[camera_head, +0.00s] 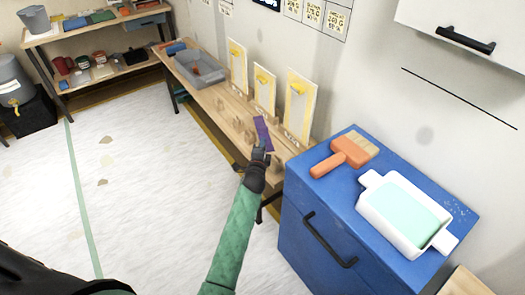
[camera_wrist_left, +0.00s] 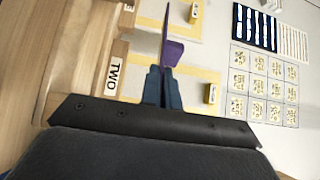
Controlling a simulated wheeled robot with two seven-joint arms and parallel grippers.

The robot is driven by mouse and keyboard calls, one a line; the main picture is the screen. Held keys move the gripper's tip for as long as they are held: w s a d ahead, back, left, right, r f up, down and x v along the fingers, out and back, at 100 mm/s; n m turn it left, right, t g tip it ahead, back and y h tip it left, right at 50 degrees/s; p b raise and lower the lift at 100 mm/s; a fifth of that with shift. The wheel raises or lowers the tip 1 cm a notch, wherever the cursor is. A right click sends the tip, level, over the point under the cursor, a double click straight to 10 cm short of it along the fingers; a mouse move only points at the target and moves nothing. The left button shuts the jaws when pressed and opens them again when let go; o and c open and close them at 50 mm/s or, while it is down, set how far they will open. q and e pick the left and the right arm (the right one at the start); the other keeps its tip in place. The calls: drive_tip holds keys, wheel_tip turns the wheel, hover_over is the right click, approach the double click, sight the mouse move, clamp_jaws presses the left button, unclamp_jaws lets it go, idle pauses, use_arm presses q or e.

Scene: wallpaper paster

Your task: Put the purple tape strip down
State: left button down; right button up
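The purple tape strip (camera_head: 263,133) is held upright above the wooden bench in the head view. My left gripper (camera_head: 259,153) is shut on its lower end. In the left wrist view the purple strip (camera_wrist_left: 171,48) stands out between the two dark fingers of my left gripper (camera_wrist_left: 163,85), seen nearly edge-on. The wooden bench (camera_head: 213,96) runs along the wall, with small wooden blocks on it. My right gripper does not show in either view.
Yellow-framed boards (camera_head: 300,105) lean on the wall behind the bench. A grey tray (camera_head: 198,68) sits at the far bench end. A blue cabinet (camera_head: 300,222) at right carries an orange brush (camera_head: 345,153) and a white paste tray (camera_head: 404,214). The floor at left is open.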

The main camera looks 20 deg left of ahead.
use_arm(q)
wheel_tip(320, 180, down, 3)
drive_tip(key=shift+f, duration=0.2)
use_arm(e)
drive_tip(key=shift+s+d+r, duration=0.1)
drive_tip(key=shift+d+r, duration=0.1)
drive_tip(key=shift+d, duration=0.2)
use_arm(q)
drive_tip(key=shift+f, duration=0.1)
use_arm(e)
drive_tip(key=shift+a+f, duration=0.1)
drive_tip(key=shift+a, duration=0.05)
use_arm(q)
drive_tip(key=shift+f, duration=0.2)
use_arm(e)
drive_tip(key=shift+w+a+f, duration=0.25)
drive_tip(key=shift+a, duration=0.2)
use_arm(q)
drive_tip(key=shift+f, duration=0.15)
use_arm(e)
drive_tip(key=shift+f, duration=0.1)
use_arm(q)
drive_tip(key=shift+f+b, duration=0.1)
drive_tip(key=shift+b, duration=0.2)
drive_tip(key=c, duration=1.6)
unclamp_jaws()
drive_tip(key=shift+c, duration=0.2)
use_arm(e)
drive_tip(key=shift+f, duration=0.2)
